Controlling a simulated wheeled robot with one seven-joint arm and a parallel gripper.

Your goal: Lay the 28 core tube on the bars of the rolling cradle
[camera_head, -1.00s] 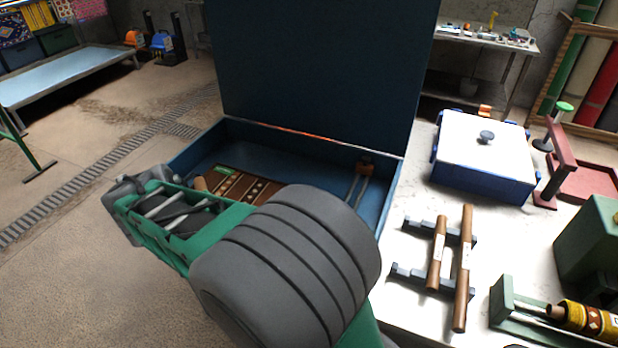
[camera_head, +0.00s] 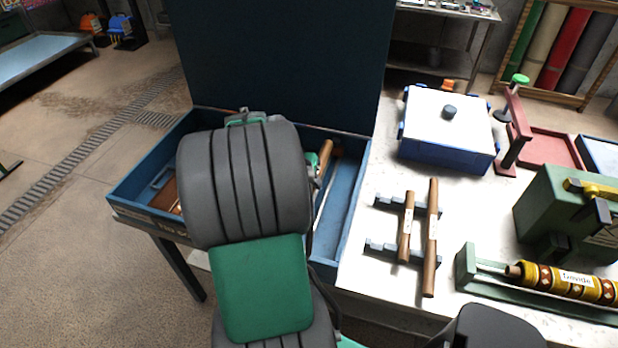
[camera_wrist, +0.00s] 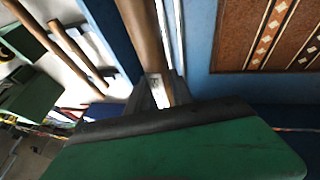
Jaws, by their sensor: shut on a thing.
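My gripper (camera_wrist: 158,92) is shut on a brown core tube (camera_wrist: 143,35), with a pale label patch between the fingers. In the head view the tube (camera_head: 325,150) shows beside my wrist, over the right part of the blue box; my arm hides most of the gripper. No number is readable on it. Pale metal bars (camera_head: 328,192), apparently the rolling cradle, run along the box's right side. In the wrist view, the bars (camera_wrist: 170,25) lie close beside the tube and nearly parallel to it. I cannot tell whether tube and bars touch.
The open blue box (camera_head: 125,192) has a raised lid (camera_head: 285,60). A patterned brown rug (camera_wrist: 270,35) lies inside. On the white table, two other tubes (camera_head: 430,240) rest on grey notched supports (camera_head: 385,247). A blue-white case (camera_head: 447,125) and green roll holder (camera_head: 467,270) stand nearby.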

